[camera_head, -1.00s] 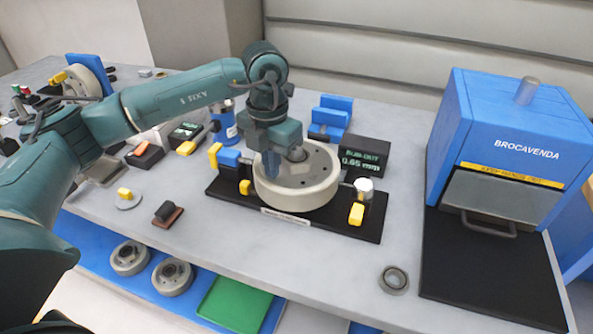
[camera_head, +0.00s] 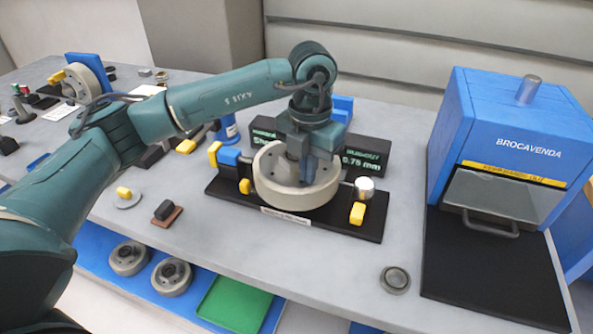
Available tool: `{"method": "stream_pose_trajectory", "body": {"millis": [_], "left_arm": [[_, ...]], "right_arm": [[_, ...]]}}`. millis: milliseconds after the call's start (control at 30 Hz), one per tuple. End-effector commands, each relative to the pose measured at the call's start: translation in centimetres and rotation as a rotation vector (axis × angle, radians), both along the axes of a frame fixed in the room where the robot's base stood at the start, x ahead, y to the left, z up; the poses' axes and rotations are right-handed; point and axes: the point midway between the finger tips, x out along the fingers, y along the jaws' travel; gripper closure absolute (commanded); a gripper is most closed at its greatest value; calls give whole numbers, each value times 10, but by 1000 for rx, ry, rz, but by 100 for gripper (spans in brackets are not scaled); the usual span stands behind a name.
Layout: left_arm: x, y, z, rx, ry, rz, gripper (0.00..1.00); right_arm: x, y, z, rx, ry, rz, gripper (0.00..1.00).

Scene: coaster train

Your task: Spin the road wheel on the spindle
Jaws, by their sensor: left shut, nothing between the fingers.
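The road wheel (camera_head: 277,196) is a pale grey disc lying flat on the spindle fixture, whose black base (camera_head: 228,195) sits on the grey bench. My left gripper (camera_head: 308,180) points down over the right part of the wheel. It is shut with nothing between its fingers, and its tips are at or close to the wheel's top face; I cannot tell whether they touch. The gripper hides part of the wheel's top and the spindle centre. The run-out display (camera_head: 366,157) behind the fixture reads 0.75 mm. My right gripper is not in view.
A blue press marked BROCAVENDA (camera_head: 520,130) stands at the right. Two spare wheels (camera_head: 128,258) lie on the lower blue shelf. Bench front centre is mostly clear.

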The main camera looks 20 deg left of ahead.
Motion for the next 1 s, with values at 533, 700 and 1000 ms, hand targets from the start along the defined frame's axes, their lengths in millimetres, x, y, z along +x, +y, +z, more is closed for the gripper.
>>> {"method": "stream_pose_trajectory", "body": {"millis": [533, 700, 1000], "left_arm": [[36, -18, -4, 1, 0, 2, 100], [42, -19, -4, 2, 1, 1, 100], [67, -13, -2, 2, 1, 1, 100]], "right_arm": [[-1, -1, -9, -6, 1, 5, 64], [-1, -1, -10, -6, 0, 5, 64], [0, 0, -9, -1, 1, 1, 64]]}}
